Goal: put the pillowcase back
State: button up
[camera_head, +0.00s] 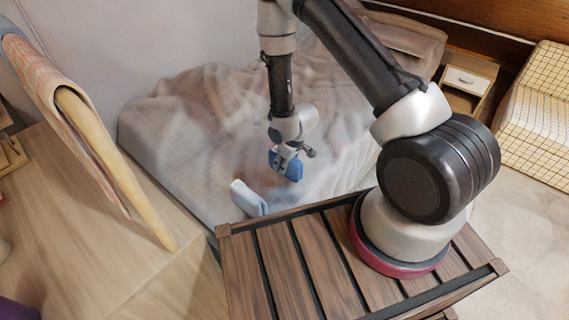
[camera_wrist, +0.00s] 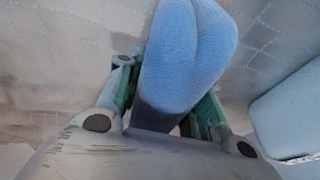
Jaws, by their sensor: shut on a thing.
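A blue folded cloth, which looks like the pillowcase (camera_head: 291,167), is between the fingers of my gripper (camera_head: 287,153). In the wrist view the blue cloth (camera_wrist: 188,50) rises from between the two green-lined fingers of my gripper (camera_wrist: 170,112), which are shut on it. Its lower end is hidden by the gripper. It is over the bed, and I cannot tell whether it touches the bedding. A second, pale blue folded thing (camera_head: 248,197) is to the lower left of my gripper, near the slatted wooden top. It also shows at the right edge of the wrist view (camera_wrist: 290,112).
The rumpled grey-beige bed (camera_head: 190,130) fills the middle. A slatted wooden top (camera_head: 320,262) is in front. A wooden surface (camera_head: 90,225) with a draped cloth (camera_head: 65,95) is at left. A small cabinet (camera_head: 465,80) and checkered seat (camera_head: 540,115) stand at right, with bare floor nearby.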

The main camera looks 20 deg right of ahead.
jog(key=shift+f, duration=0.15)
jog(key=o, duration=1.2)
jog(key=shift+c, duration=0.2)
